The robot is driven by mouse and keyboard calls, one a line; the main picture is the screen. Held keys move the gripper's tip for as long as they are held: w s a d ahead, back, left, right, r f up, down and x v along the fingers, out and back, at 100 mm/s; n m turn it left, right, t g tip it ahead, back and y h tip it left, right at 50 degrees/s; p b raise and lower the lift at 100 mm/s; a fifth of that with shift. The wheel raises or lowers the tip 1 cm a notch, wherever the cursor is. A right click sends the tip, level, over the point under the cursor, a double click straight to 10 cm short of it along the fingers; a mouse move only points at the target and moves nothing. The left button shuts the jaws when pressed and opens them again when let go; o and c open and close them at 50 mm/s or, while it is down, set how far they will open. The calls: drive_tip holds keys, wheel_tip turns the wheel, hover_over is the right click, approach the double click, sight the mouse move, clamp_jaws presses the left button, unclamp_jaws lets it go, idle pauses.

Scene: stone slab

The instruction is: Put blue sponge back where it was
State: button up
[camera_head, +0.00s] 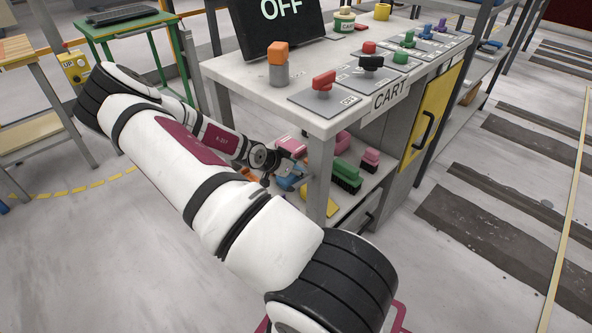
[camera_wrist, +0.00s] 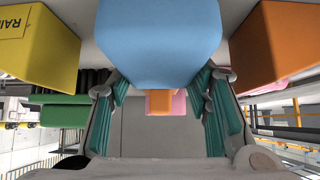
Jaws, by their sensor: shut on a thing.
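The blue sponge (camera_head: 287,184) is at the lower shelf of the cart, at its left end, partly hidden by my gripper (camera_head: 283,166) and the cart leg. In the wrist view, the blue sponge (camera_wrist: 160,42) fills the top middle, between the teal-padded fingers of my gripper (camera_wrist: 161,92). My gripper is shut on it. I cannot tell whether the sponge touches the shelf.
A yellow block (camera_wrist: 35,45) and an orange block (camera_wrist: 272,45) flank the sponge closely. A green brush (camera_head: 346,177) and pink items (camera_head: 370,159) share the lower shelf. The cart's tabletop (camera_head: 245,72) and front leg (camera_head: 320,175) stand close to my arm.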

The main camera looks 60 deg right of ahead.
drive_tip(key=o, duration=0.7)
drive_tip(key=shift+c, duration=0.2)
